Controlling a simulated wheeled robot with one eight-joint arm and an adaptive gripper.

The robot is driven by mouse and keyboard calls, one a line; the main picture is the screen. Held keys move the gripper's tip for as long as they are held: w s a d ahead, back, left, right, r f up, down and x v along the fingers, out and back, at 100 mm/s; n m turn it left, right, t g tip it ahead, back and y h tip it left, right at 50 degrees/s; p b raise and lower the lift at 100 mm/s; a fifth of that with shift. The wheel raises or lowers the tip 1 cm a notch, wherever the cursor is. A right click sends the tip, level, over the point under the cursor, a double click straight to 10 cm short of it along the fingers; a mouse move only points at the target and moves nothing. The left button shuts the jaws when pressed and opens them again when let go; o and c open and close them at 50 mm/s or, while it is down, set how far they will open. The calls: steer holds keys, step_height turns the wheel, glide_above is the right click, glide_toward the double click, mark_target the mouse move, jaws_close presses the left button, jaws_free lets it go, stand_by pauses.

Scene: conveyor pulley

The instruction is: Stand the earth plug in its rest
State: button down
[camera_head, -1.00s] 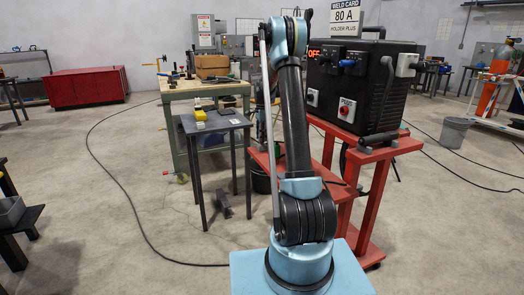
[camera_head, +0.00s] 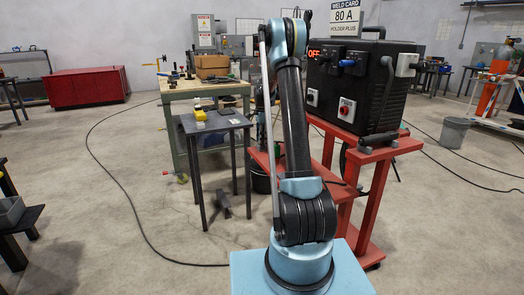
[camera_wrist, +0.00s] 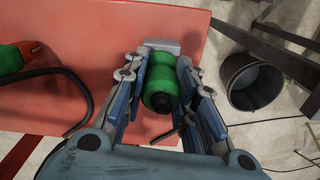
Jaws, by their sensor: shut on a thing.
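The earth plug (camera_wrist: 160,88), a green cylinder with a black end toward the camera, is between the blue-grey fingers of my gripper (camera_wrist: 162,68) in the wrist view. My gripper is shut on it. A small grey block (camera_wrist: 162,45) shows just beyond the plug, over the red surface; I cannot tell whether it is the rest or whether the plug touches it.
The red shelf (camera_wrist: 85,35) lies below my gripper. A green-and-red piece with a black cable (camera_wrist: 15,58) lies at its left. A dark bucket (camera_wrist: 252,82) stands right of the shelf. The black welder (camera_head: 355,90) stands on the red cart (camera_head: 372,205); a small dark table (camera_head: 222,122) is left.

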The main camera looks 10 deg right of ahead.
steer(key=shift+f, duration=0.4)
steer(key=c, duration=1.2)
jaws_free()
steer(key=shift+r, duration=4.5)
